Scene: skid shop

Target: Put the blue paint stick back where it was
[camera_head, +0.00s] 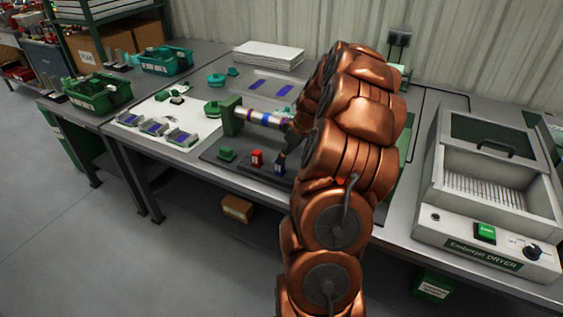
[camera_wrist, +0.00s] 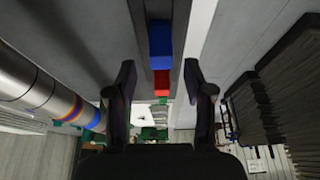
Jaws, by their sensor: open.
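The blue paint stick (camera_head: 279,169) stands at the front of the dark board on the bench, just right of a red stick (camera_head: 257,159). In the wrist view the blue stick (camera_wrist: 160,40) shows between and beyond my fingertips, with the red stick (camera_wrist: 161,82) behind it. In the wrist view my gripper (camera_wrist: 159,70) is open, with a finger on each side of the blue stick's line. I cannot tell whether either finger touches it. My arm hides part of the board.
A silver cylinder with coloured bands (camera_head: 265,118) juts from a green block (camera_head: 231,116) close beside my gripper; it also shows at left in the wrist view (camera_wrist: 40,85). A dryer (camera_head: 490,190) stands at right. Green bins (camera_head: 92,95) stand at left.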

